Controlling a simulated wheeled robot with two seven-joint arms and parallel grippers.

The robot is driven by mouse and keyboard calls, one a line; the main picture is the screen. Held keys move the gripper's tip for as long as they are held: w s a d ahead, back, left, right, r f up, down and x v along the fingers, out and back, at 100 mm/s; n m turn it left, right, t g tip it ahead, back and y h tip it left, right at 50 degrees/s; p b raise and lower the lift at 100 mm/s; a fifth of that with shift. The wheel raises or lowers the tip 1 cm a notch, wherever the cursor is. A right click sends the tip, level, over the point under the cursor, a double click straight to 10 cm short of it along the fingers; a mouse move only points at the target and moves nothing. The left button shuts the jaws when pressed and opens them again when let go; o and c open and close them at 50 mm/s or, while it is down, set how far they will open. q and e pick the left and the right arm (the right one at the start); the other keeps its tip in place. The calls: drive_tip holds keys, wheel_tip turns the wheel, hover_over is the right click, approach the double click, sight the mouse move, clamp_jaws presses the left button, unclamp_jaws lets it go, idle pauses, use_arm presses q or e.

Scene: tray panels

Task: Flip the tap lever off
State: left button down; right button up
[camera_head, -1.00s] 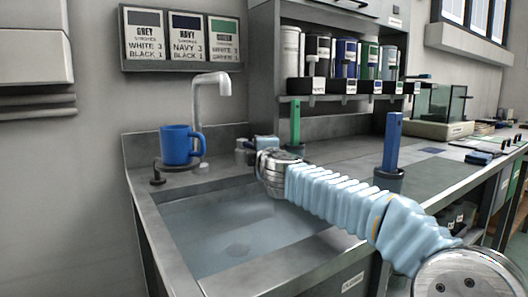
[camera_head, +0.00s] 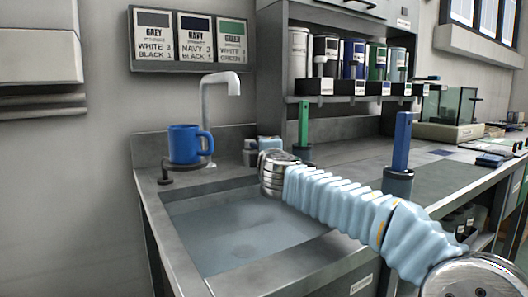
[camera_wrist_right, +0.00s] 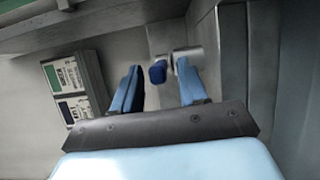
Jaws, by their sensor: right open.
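The white gooseneck tap (camera_head: 222,85) stands behind the left part of the sink. A small grey cylindrical fitting (camera_head: 249,153) sits on the back ledge right of it, partly hidden by my right wrist. My right gripper (camera_head: 268,143) is at this fitting, its fingers mostly hidden in the head view. In the right wrist view my right gripper (camera_wrist_right: 158,92) is open, with a finger on each side. A short blue-ended piece (camera_wrist_right: 158,73), which looks like the tap lever, shows beyond and between the fingertips, beside a pale cylinder (camera_wrist_right: 187,53). I see no clear contact. My left gripper is out of view.
A blue mug (camera_head: 184,144) stands on the ledge left of the tap. The sink basin (camera_head: 235,235) lies in front. A green upright bar (camera_head: 303,123) and a blue one (camera_head: 402,140) stand on the counter to the right. A shelf (camera_head: 350,98) holds several canisters.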

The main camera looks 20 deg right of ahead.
drive_tip(key=b+v, duration=0.2)
drive_tip(key=v, duration=1.1)
drive_tip(key=shift+s+a, duration=0.1)
drive_tip(key=shift+a, duration=0.05)
